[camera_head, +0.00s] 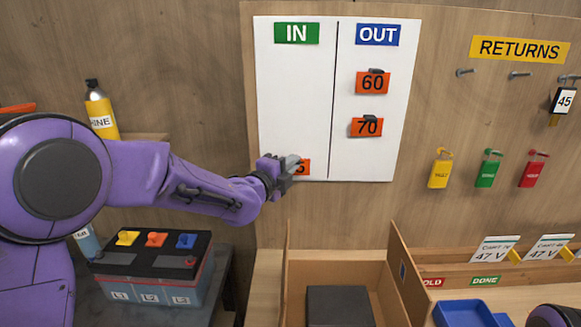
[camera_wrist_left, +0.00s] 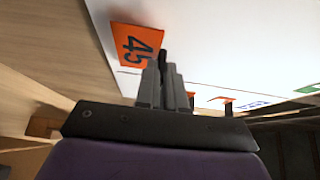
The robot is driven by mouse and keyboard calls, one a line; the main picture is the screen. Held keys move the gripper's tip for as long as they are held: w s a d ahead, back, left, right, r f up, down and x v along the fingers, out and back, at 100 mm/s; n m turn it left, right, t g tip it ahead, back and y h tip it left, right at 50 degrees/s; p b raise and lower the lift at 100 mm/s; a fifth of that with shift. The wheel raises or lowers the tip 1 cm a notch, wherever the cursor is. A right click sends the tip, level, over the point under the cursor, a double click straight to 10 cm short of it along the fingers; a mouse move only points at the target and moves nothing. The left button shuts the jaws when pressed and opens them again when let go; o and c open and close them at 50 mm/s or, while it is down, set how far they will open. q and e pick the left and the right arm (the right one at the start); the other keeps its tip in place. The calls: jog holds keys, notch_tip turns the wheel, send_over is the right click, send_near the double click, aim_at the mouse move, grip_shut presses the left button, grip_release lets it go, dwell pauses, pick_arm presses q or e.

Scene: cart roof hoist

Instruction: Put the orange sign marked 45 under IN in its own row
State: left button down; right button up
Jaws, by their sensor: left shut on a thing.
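The orange sign marked 45 (camera_head: 304,168) is at the bottom of the white board (camera_head: 293,110), in the column under the green IN label (camera_head: 297,33). It is partly hidden by my left gripper (camera_head: 292,164). In the left wrist view the sign (camera_wrist_left: 136,45) shows its 45 turned sideways, beside the closed fingers (camera_wrist_left: 166,75). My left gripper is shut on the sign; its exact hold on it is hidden. Whether the sign touches the board is unclear. My right gripper is out of view.
Orange signs 60 (camera_head: 373,83) and 70 (camera_head: 366,127) hang under the blue OUT label (camera_head: 377,35), both higher than the 45 sign. A wooden bin (camera_head: 288,285) stands below the board. A battery (camera_head: 150,265) is at lower left. Coloured tags hang right.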

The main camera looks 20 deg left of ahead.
pick_arm(q)
jog(key=shift+w+a, duration=0.15)
jog(key=shift+w, duration=0.45)
dwell(1.3)
jog(key=shift+b, duration=0.35)
dwell(0.6)
jog(key=c, duration=0.7)
grip_release()
jog(key=s, duration=0.2)
jog(key=s+d+b, duration=0.1)
jog(key=s, duration=0.1)
jog(key=s+d+b, duration=0.1)
jog(key=s, duration=0.1)
jog(key=shift+s, duration=0.35)
